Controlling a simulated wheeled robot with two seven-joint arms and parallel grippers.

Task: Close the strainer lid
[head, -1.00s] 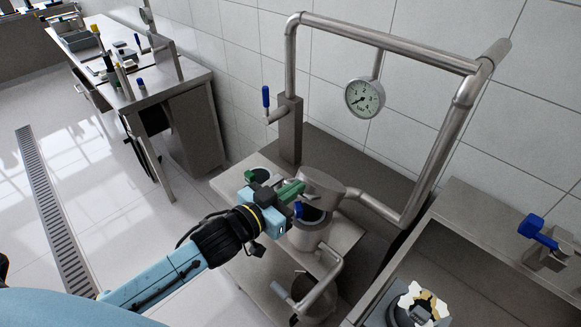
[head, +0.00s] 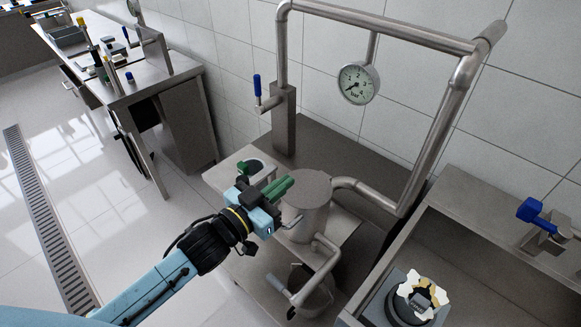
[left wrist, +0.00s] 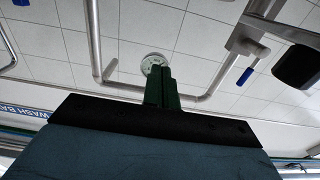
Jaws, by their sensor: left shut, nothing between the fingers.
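The strainer (head: 303,222) is a grey metal pot joined to the pipework on the metal stand. Its round lid (head: 306,185) lies flat over the top, and no opening shows. My left gripper (head: 290,183) is at the left edge of the lid with its green fingers shut and empty. I cannot tell whether the fingertips touch the lid. In the left wrist view the green fingers (left wrist: 161,88) are together and point toward the pipes and wall. My right gripper is not in view.
Pipes (head: 442,130) with a pressure gauge (head: 358,84) rise behind the strainer. A blue-handled valve (head: 258,88) stands at the back left. A bucket (head: 312,285) hangs below the strainer. A dark device with a pale notched ring (head: 408,300) is at lower right.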

